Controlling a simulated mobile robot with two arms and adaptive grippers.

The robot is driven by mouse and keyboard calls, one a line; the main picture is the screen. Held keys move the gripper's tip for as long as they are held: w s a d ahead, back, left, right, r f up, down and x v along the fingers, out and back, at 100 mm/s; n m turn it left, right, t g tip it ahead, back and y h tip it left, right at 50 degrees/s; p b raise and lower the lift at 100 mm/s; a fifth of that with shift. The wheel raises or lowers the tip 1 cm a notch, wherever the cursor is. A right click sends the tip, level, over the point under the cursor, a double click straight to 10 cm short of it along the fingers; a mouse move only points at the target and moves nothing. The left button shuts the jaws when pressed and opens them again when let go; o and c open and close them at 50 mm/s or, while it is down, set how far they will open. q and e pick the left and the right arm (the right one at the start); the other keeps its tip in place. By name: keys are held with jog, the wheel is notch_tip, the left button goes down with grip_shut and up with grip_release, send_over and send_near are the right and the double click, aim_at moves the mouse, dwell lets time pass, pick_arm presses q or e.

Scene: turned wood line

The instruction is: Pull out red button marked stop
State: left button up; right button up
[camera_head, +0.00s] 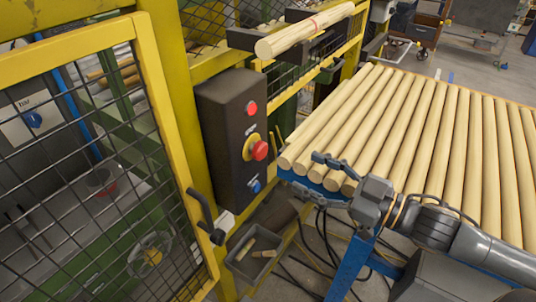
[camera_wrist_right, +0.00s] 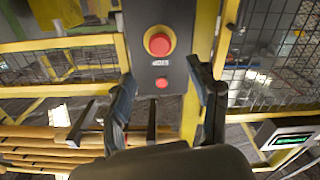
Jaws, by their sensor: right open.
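The red mushroom button (camera_head: 260,150) sits on a yellow ring on the front of a dark control box (camera_head: 223,120). It also shows in the right wrist view (camera_wrist_right: 159,43), where the box appears upside down. A small label lies between it and a smaller flat red button (camera_head: 251,108). A blue button (camera_head: 255,186) is lower on the box. My right gripper (camera_head: 305,174) is open and empty, to the right of the box and apart from the button. In the wrist view its fingers (camera_wrist_right: 160,76) frame the box's face. My left gripper is not in view.
A table of wooden rods (camera_head: 420,130) lies close beside my right gripper. A yellow mesh door (camera_head: 125,25) with a dark handle (camera_head: 203,215) stands left of the box. A rod (camera_head: 305,30) rests on brackets above. A grey bin (camera_head: 255,255) with offcuts sits below.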

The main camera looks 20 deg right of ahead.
aim_at(264, 152)
jog(key=p+x, duration=0.2)
jog(key=x, duration=0.7)
jog(key=shift+w+r, duration=0.1)
jog(key=shift+r, duration=0.05)
jog(key=shift+p+x, duration=0.35)
jog(key=shift+x, duration=0.4)
jog(key=shift+c, duration=0.2)
grip_shut()
